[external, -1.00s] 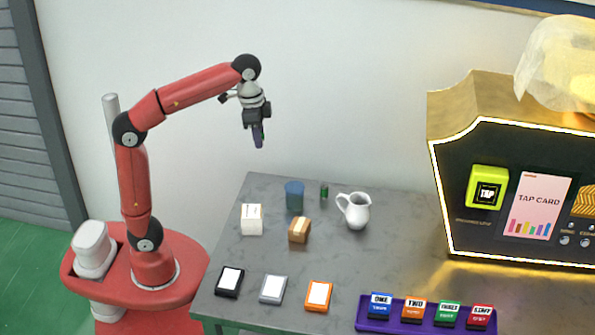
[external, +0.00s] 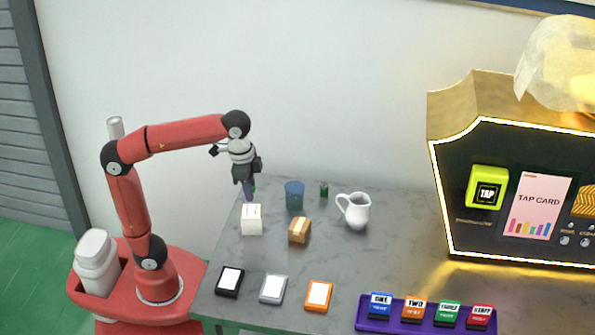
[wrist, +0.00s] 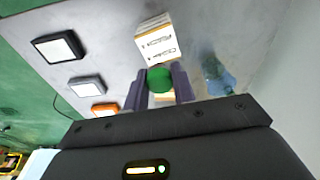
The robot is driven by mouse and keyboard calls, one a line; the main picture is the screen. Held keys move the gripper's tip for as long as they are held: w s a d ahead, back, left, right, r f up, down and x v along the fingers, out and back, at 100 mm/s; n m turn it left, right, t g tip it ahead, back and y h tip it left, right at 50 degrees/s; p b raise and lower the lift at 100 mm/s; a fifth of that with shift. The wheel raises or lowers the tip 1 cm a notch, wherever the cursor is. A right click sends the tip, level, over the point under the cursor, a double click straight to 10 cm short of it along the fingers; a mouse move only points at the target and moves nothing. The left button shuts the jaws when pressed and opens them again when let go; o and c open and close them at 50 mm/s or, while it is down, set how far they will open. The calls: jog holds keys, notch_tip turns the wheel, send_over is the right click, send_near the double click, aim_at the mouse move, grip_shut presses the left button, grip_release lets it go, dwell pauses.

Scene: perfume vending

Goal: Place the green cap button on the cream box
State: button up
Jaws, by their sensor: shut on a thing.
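My gripper (external: 249,195) is shut on the green cap button (wrist: 159,79), a round green piece held between the two purple-grey fingertips in the wrist view. In the external view only a sliver of green shows at the fingers. The cream box (external: 251,221) stands on the table's left side, just below the fingertips in the picture; it also shows in the wrist view (wrist: 155,38), beyond the held cap. The cap looks above the box and apart from it, though the exact gap is hard to tell.
A brown box (external: 299,231), a blue cup (external: 294,196), a white pitcher (external: 354,211) and a small green-topped bottle (external: 324,190) stand to the right. Several framed pads, including an orange one (external: 319,296), lie in front. A purple tray (external: 408,326) is farther right.

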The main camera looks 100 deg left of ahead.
aim_at(251, 210)
jog(key=shift+f+b, duration=0.65)
jog(key=shift+f, duration=1.8)
jog(key=shift+f, duration=0.1)
jog(key=o, duration=1)
jog(key=shift+c, duration=0.2)
jog(key=r+p, duration=0.1)
jog(key=r, duration=0.3)
jog(key=s+r+p, duration=0.1)
jog(key=r, duration=0.3)
jog(key=r+p, duration=0.1)
jog(key=r, duration=0.3)
jog(key=shift+s+p, duration=0.2)
jog(key=shift+p, duration=0.2)
